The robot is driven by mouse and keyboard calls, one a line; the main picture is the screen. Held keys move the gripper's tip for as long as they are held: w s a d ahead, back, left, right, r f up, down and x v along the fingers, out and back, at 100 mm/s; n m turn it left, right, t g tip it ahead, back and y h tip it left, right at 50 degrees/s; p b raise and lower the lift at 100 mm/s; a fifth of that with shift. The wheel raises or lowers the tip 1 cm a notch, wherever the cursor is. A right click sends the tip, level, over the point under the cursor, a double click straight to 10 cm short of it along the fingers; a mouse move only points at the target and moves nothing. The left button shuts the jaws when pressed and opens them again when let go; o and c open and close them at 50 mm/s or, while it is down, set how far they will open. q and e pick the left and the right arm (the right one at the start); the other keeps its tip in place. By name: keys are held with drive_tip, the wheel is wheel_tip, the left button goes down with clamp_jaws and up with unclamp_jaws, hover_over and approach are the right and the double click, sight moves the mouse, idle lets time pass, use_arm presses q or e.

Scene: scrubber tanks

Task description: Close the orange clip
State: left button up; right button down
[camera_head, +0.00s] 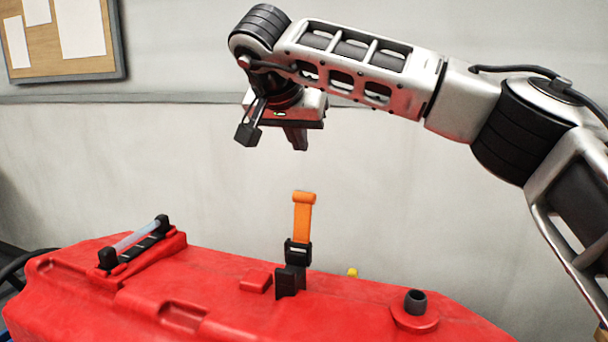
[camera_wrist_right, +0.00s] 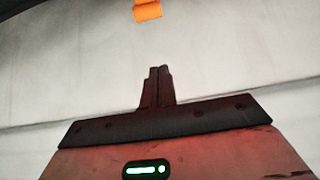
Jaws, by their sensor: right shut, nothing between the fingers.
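The orange clip (camera_head: 302,218) stands upright from its black base (camera_head: 291,272) on top of the red tank (camera_head: 200,285); its strap points up, raised off the tank. In the right wrist view a part of the orange clip (camera_wrist_right: 148,10) shows at the top edge, beyond my fingertips. My right gripper (camera_head: 299,148) hangs above the clip, pointing down, apart from it. Its fingers are shut and empty, pressed together in the right wrist view (camera_wrist_right: 158,70). My left gripper is not in view.
A grey bar handle (camera_head: 135,236) on black mounts is at the tank's left. A black spout (camera_head: 415,301) stands at the right, and a small yellow knob (camera_head: 352,272) sits behind. A pinboard (camera_head: 65,40) hangs on the wall. The air around the clip is free.

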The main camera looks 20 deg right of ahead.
sight(302, 193)
use_arm(q)
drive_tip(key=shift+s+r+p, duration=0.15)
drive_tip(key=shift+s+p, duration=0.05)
drive_tip(key=shift+p, duration=0.45)
use_arm(e)
drive_tip(key=shift+w+d+f, duration=0.3)
drive_tip(key=shift+w+f, duration=0.1)
drive_tip(key=shift+f, duration=1.05)
drive_tip(key=shift+w+d+f, duration=0.3)
drive_tip(key=shift+w+f, duration=0.1)
drive_tip(key=shift+f, duration=1.05)
drive_tip(key=shift+w+d+f, duration=0.3)
drive_tip(key=shift+w+f, duration=0.1)
drive_tip(key=shift+f, duration=1.05)
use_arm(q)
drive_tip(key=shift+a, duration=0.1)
use_arm(e)
drive_tip(key=shift+s+a, duration=0.15)
drive_tip(key=shift+a, duration=0.05)
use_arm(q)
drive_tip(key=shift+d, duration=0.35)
use_arm(e)
drive_tip(key=shift+s+r+t+h, duration=0.1)
drive_tip(key=shift+s+t+h, duration=0.1)
drive_tip(key=shift+t+h, duration=0.15)
